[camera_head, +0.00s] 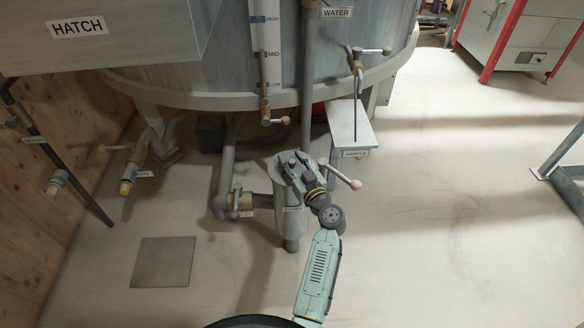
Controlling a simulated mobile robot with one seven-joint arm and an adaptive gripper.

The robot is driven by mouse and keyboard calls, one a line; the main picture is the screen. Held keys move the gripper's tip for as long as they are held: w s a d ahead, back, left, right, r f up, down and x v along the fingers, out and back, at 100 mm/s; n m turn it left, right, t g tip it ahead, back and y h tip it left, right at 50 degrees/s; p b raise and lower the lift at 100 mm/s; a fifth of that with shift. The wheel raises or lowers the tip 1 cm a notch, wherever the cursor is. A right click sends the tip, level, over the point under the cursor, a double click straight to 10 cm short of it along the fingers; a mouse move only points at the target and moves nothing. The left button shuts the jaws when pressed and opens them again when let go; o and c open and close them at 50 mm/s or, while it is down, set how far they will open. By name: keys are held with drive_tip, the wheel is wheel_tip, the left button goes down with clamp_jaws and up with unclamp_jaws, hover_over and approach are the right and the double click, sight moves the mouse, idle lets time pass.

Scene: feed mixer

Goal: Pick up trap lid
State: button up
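A grey upright cylinder (291,222) with a small label, too small to read, stands on the floor below the big tank and joins a pipe on its left. My gripper (291,163) is directly over its top, pointing away from my body. The gripper and wrist cover most of the cylinder's top, so I cannot make out a separate lid there or whether the fingers touch it. The finger gap is too small to judge. A lever with a pink ball end (355,184) sticks out to the right beside my wrist.
A flat square plate (163,262) lies on the floor at left. The large tank (200,75) and the HATCH box (110,40) overhang the back. A small SAMPLE stand (352,125) is behind right. Valve pipes (128,180) stick out at left.

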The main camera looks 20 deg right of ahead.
clamp_jaws()
drive_tip(key=shift+r, duration=0.15)
idle(0.4)
